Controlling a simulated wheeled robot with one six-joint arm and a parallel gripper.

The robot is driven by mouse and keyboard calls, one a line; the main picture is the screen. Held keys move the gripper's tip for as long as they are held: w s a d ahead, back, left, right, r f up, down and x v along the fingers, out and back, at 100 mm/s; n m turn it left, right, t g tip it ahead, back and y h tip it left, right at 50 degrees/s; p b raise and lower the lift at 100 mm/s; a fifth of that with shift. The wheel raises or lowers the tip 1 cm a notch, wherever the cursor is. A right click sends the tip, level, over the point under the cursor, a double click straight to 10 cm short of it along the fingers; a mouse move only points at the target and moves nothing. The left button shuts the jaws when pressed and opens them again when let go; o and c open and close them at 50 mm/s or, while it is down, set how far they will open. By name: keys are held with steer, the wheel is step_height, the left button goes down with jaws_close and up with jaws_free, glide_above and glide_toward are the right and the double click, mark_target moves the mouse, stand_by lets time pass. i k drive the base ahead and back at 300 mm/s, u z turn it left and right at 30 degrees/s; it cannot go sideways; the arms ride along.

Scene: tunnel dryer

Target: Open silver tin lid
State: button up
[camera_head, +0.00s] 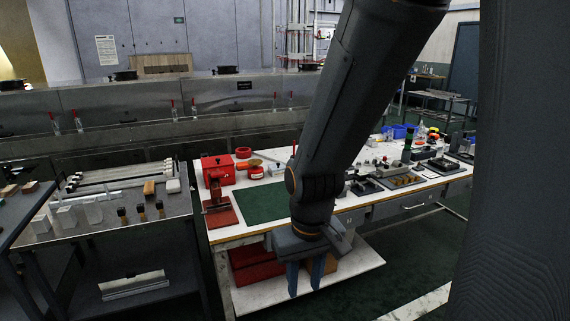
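I cannot make out a silver tin or its lid for sure; the small items on the white workbench (225,234) are too small to tell, and my arm hides part of the bench. My gripper (305,283) points down in front of the bench's front edge, over the lower shelf in the picture. Its two fingers stand apart with a gap between them, and nothing shows between them.
A red box (218,171) and a red stand (220,213) sit at the bench's left end beside a green mat (266,201). Dark trays (403,181) and small parts crowd the right side. A metal table (110,214) stands at left. A lower shelf (350,272) juts out.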

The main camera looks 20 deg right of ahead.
mark_target(273, 166)
steer(key=z, duration=0.55)
steer(key=i, duration=0.6)
steer(key=z, duration=0.65)
steer(key=i, duration=0.8)
steer(key=u, duration=0.7)
steer(key=i, duration=0.7)
steer(key=u, duration=0.6)
